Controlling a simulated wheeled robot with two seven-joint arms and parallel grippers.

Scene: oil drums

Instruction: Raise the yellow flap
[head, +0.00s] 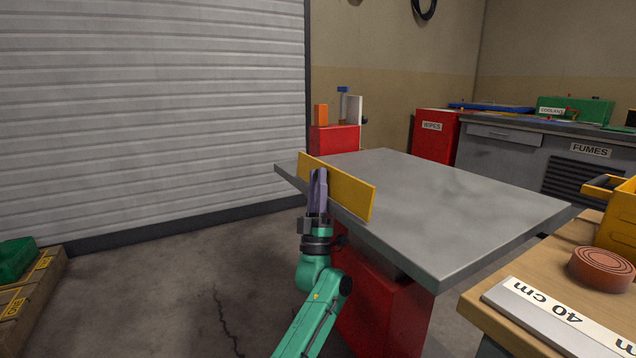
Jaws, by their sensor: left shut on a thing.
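The yellow flap (349,190) is a flat yellow board at the near left edge of a grey tabletop (430,200). It stands on edge, with its upper edge above the tabletop. My left gripper (318,180) is at the left part of the flap, on its near face, and its jaws are shut on it. The fingers cover a part of the flap. My green left arm reaches up to it from the bottom of the view. My right gripper is not in view.
A red cabinet (375,300) stands under the grey tabletop. A green box (16,258) lies at far left.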

